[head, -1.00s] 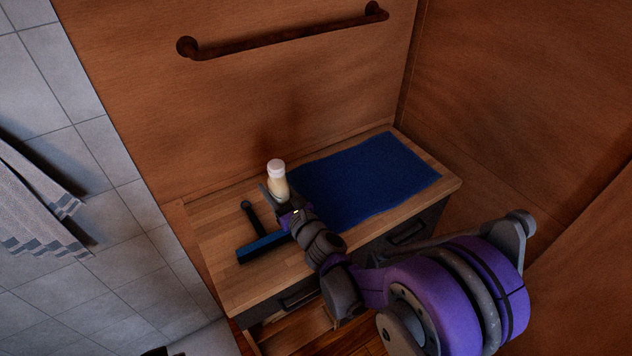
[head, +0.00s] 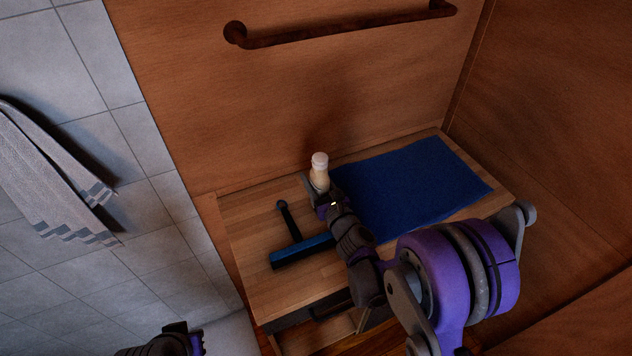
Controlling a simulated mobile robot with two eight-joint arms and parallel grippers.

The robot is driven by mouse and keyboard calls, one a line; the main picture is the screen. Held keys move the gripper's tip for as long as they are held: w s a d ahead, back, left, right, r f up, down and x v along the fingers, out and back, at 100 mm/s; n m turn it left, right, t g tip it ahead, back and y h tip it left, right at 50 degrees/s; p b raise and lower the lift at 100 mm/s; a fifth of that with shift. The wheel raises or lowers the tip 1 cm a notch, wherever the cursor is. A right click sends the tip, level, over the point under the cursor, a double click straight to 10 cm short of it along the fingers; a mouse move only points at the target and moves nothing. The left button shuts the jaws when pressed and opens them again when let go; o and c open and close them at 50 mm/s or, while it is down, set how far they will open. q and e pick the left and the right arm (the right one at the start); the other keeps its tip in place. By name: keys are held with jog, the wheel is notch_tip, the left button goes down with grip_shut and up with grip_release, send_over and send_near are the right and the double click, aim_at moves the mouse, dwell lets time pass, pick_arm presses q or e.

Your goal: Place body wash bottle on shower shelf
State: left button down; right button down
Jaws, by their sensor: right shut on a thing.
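The body wash bottle (head: 319,171) is cream-coloured with a white cap and looks roughly upright. My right gripper (head: 318,188) is shut on its lower part, over or at the wooden countertop near the back wall; I cannot tell whether the bottle touches the top. My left gripper (head: 190,340) shows only partly at the bottom edge, dark and purple, away from the bottle; its jaws cannot be made out. No shower shelf can be made out in this view.
The wooden cabinet top (head: 250,215) holds a blue mat (head: 410,190) on the right and a blue-and-black squeegee (head: 300,248) in front of the bottle. A rusty bar (head: 340,28) is on the wood wall. A striped towel (head: 50,175) hangs on the tiled wall at left.

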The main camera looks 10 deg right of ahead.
jog(key=shift+f, duration=0.4)
jog(key=shift+f, duration=0.15)
jog(key=shift+c, duration=1.6)
grip_release()
